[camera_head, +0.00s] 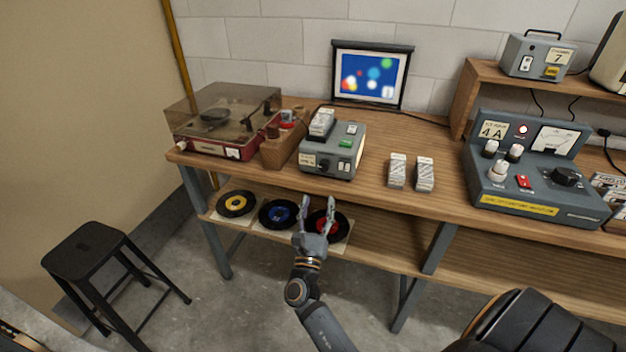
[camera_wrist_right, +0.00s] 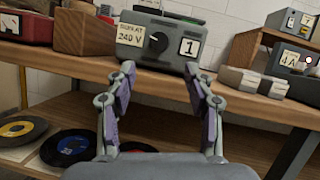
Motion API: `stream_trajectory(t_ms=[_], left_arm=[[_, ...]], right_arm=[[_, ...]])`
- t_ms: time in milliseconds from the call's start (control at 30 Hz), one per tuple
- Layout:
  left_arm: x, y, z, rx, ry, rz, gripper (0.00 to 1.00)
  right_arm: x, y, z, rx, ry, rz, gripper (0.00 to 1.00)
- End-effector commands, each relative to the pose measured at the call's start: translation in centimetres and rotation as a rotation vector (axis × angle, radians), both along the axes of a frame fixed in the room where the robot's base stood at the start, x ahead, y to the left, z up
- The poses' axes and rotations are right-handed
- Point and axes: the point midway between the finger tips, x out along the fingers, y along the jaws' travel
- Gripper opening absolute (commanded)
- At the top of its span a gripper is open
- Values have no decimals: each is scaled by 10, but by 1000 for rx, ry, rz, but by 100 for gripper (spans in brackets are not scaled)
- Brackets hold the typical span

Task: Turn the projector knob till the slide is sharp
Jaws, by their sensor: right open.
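The screen (camera_head: 371,75) against the wall shows a blue slide with coloured blobs that look soft-edged. My right gripper (camera_head: 318,203) is open and empty, in front of the bench edge and below the projector. In the wrist view its fingers (camera_wrist_right: 160,82) stand apart below the knob, not touching it. My left gripper is not seen.
A red record player (camera_head: 215,148) and a wooden box (camera_head: 281,150) stand left of the projector. Two pale slide boxes (camera_head: 398,170) lie to its right, then a grey control console (camera_head: 530,180). Records lie on the lower shelf (camera_head: 375,245). A black stool (camera_head: 85,245) stands at left.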

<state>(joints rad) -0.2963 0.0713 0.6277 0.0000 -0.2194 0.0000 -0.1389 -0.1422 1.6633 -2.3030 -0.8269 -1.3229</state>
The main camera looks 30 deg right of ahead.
Motion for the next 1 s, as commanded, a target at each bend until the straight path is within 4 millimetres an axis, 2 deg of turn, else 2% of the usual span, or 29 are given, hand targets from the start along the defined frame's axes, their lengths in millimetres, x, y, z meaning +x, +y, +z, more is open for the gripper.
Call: stream_trajectory(t_ms=[200,433,600,867,1000], left_arm=[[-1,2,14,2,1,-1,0],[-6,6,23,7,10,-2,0],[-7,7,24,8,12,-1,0],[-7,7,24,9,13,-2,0],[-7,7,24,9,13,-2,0]], right_arm=[[30,-26,21,-4,-2,2,53],[59,-53,34,-1,1,3,53],[68,-61,37,2,1,3,53],[69,-62,37,2,1,3,53],[69,-61,37,2,1,3,34]])
